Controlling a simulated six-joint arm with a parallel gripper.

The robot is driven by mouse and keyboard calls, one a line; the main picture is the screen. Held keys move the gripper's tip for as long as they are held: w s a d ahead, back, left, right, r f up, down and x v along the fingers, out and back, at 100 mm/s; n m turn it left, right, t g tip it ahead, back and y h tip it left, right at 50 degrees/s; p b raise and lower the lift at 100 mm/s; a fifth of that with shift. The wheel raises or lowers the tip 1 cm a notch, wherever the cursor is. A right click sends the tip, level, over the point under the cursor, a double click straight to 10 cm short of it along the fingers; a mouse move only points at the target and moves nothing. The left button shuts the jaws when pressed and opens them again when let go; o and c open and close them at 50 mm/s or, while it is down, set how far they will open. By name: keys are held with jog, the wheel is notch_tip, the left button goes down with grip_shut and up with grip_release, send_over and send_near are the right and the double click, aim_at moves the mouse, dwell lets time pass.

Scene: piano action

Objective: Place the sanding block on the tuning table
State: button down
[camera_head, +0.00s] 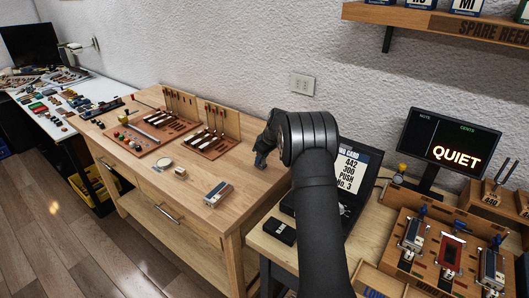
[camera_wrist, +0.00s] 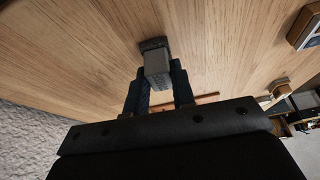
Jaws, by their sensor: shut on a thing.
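My gripper (camera_head: 263,152) is over the right rear part of the wooden workbench (camera_head: 232,172). In the wrist view, its two dark fingers (camera_wrist: 158,76) are shut on a small grey block with a darker end, which I take for the sanding block (camera_wrist: 157,62). The block's far end is close to the wood surface; I cannot tell whether it touches. In the head view the block is mostly hidden by the gripper. A lower table (camera_head: 371,245) at the right carries a tuner display reading QUIET (camera_head: 451,142); I cannot tell which surface is the tuning table.
Bare wood surrounds the gripper.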

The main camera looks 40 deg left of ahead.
jog(key=shift+f, duration=0.15)
jog(key=c, duration=1.2)
grip_release()
jog(key=shift+f, duration=0.1)
jog(key=v, duration=1.6)
jog(key=shift+w+d, duration=0.2)
jog(key=shift+o, duration=0.4)
jog(key=shift+d+r, duration=0.2)
jog(key=shift+r, duration=0.45)
